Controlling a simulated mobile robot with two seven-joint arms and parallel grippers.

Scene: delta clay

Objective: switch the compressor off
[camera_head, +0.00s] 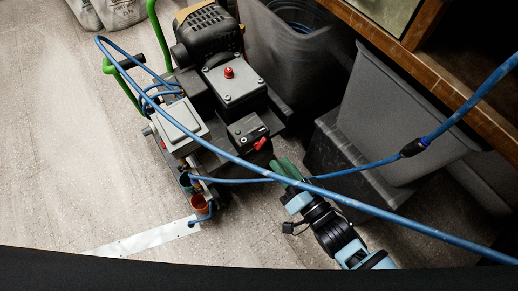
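The compressor (207,98) stands on the floor in the upper middle of the head view, with a dark ribbed motor, green handles and a blue hose. A small black control box (245,130) on its near right side carries a red lever (261,144). A red button (228,72) tops a grey box behind it. My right gripper (285,168) has green fingers pointing up and left, just below and right of the red lever, apparently without touching it. The fingers lie close together, and the blue hose passes by them. My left gripper is not in view.
A blue hose (380,212) runs across the view, and another stretch (464,106) comes in from the right. Grey bins (395,115) and a wooden-edged bench (440,65) stand at right. White sacks (115,12) lie at top left. The floor at left is clear.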

